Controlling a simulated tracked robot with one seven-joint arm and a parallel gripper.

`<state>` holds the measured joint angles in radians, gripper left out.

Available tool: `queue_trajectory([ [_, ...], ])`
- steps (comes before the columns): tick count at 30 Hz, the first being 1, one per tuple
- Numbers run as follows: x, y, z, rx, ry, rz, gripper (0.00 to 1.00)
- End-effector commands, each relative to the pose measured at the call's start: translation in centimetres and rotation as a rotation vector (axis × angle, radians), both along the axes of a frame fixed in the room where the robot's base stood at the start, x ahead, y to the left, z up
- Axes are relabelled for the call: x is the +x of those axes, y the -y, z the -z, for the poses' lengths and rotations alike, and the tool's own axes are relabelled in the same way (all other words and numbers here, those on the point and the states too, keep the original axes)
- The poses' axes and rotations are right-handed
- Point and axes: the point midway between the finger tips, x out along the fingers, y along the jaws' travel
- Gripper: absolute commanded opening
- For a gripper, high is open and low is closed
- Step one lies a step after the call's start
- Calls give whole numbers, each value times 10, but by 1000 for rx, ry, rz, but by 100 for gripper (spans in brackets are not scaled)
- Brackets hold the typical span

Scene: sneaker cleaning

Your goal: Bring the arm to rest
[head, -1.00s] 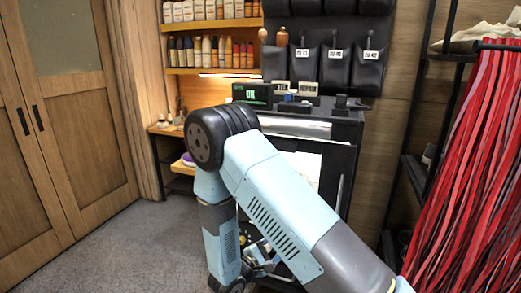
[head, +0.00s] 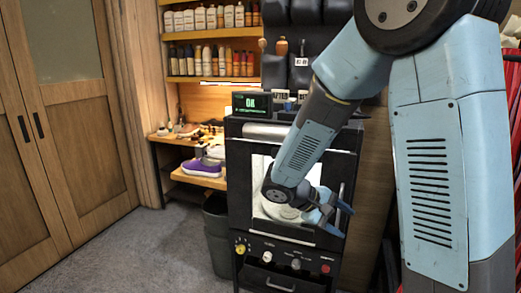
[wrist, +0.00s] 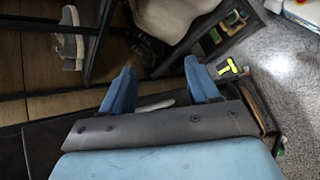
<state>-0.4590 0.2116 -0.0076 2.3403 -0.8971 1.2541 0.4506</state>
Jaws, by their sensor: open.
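My gripper (head: 328,212) is in front of the black machine's lit window in the head view, near the window's right side. Its blue fingers (wrist: 160,90) are spread apart in the wrist view, with nothing held between them. My arm's light-blue links cross the right half of the head view and hide part of the machine. I cannot tell whether the fingers touch the machine.
The black machine (head: 245,135) has a green "OK" display (head: 251,103) on top and knobs below. A purple sneaker (head: 203,167) sits on a low wooden shelf, with a dark bin (head: 217,236) beside the machine. Bottles line upper shelves. Carpet (head: 140,255) at left is clear.

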Motion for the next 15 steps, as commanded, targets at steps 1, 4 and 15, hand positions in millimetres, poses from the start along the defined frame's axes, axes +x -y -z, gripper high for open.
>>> queue_trajectory([
  [1, -7, 6, -9, 41, 16, 30, 60],
  [4, -21, 14, -22, 124, 39, 83, 60],
  [15, -70, 31, -67, 437, 166, 237, 60],
])
